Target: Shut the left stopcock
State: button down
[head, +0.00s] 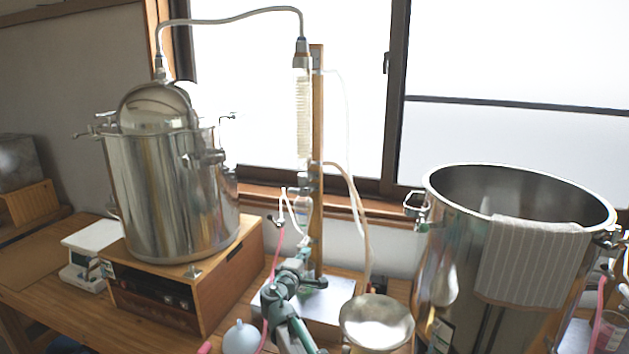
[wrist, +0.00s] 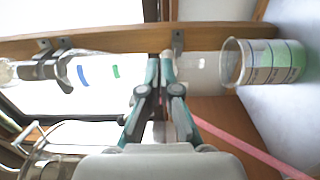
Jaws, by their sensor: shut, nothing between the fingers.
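The glass separator (head: 302,210) hangs upright on the wooden post (head: 317,140). A small dark fitting (head: 278,221) at its left side, where the pink hose (head: 275,255) begins, looks like the left stopcock; its handle position is too small to tell. My gripper (head: 306,246) is at the lower end of the separator in the head view. In the wrist view my gripper (wrist: 160,57) has its fingers together and empty, in front of the glass between the tube with blue and green marks (wrist: 97,73) and the beaker (wrist: 262,62). No stopcock shows clearly there; the fingers may hide it.
The steel boiler (head: 170,195) stands left on a wooden box (head: 240,265). A large open steel pot (head: 450,270) with a striped cloth (head: 530,260) stands right. A metal funnel (head: 377,320) and a pale blue bulb (head: 241,338) are close to my arm.

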jog(key=shift+d+f+b, duration=0.1)
jog(key=shift+f+b, duration=0.5)
jog(key=shift+b, duration=1.1)
jog(key=shift+f+b, duration=0.55)
jog(key=shift+b, duration=1.25)
jog(key=shift+f, duration=0.15)
jog(key=b+v, duration=0.2)
jog(key=v, duration=0.4)
jog(key=shift+d, duration=0.2)
jog(key=shift+s, duration=0.1)
